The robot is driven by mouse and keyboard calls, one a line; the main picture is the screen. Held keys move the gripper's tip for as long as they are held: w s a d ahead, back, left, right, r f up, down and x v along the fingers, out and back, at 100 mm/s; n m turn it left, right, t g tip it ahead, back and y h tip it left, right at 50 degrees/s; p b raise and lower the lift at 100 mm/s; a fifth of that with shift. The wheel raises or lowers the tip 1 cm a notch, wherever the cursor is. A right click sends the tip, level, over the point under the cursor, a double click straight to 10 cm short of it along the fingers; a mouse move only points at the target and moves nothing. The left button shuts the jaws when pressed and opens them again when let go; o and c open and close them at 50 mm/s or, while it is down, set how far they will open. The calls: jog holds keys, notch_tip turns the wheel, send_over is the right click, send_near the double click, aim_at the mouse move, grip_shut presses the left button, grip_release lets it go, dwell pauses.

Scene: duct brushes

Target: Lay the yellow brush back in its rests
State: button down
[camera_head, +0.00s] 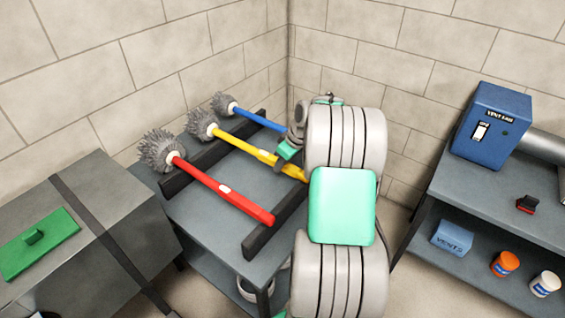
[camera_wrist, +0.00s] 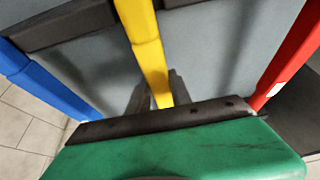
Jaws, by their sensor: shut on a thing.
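The yellow brush (camera_head: 245,147) has a grey bristle head and lies between the red brush (camera_head: 230,193) and the blue brush (camera_head: 255,119), roughly parallel to them. Its handle end is partly hidden behind my arm. In the wrist view the yellow handle (camera_wrist: 147,48) runs down between the fingers of my gripper (camera_wrist: 158,95), which is shut on it. My gripper shows only partly in the head view. The rests are two dark bars, a back one (camera_head: 178,180) and a front one (camera_head: 258,239). I cannot tell whether the yellow handle touches them.
The brushes are on a grey table (camera_head: 205,215) in a wall corner. A grey box (camera_head: 120,205) with a green plate (camera_head: 38,245) stands left. A shelf (camera_head: 480,200) with a blue box (camera_head: 490,127) stands right. The red and blue handles flank my gripper closely.

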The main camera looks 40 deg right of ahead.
jog(key=c, duration=1.1)
grip_release()
